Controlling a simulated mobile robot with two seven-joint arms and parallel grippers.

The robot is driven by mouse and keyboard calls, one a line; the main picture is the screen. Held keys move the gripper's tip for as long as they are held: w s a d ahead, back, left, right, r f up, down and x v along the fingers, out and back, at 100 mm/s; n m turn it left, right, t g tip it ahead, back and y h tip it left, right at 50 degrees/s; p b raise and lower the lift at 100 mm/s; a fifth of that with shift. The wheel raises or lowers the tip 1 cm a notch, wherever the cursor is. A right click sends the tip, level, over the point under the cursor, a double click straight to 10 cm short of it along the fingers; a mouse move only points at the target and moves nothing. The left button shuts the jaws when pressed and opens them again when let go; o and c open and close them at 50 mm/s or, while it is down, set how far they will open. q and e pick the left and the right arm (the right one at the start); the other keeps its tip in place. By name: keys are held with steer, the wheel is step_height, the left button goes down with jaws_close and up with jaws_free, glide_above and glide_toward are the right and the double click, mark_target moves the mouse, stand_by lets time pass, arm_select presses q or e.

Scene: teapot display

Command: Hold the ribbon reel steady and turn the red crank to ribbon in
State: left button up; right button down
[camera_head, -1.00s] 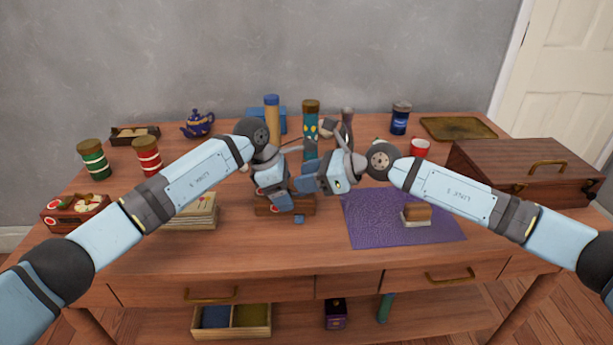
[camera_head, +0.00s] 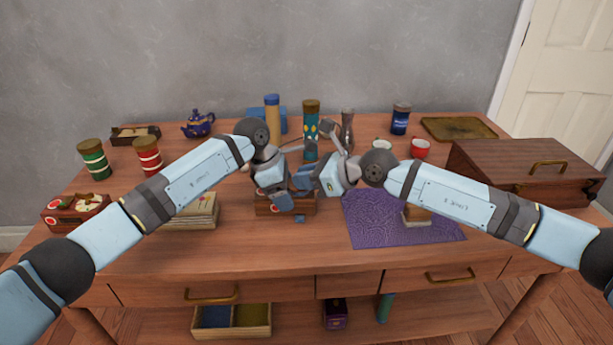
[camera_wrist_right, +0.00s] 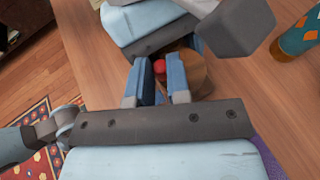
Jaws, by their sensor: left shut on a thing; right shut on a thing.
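The ribbon reel (camera_head: 308,206) stands on the table in the head view, mostly hidden behind my grippers. Its wooden round part (camera_wrist_right: 198,75) shows in the right wrist view. My left gripper (camera_head: 287,202) is low at the reel and shut on it; its fingertips are hard to make out. My right gripper (camera_head: 306,178) is just above and right of the left one. In the right wrist view, its blue fingers (camera_wrist_right: 161,84) are on either side of the red crank knob (camera_wrist_right: 159,67) and shut on it. The ribbon cannot be made out.
A purple cloth (camera_head: 375,230) lies right of the reel, with a wooden-handled block (camera_head: 416,217) partly behind my right arm. A paper stack (camera_head: 197,212) is to the left. A teal patterned canister (camera_head: 311,130) and a grey vase (camera_head: 347,128) stand behind. My two wrists are very close together.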

steer(key=shift+s+a+f+m+t+h, duration=0.15)
steer(key=shift+m+t+h, duration=0.15)
steer(key=shift+m+t, duration=0.35)
steer(key=c, duration=1.1)
jaws_free()
steer(key=v, duration=1.2)
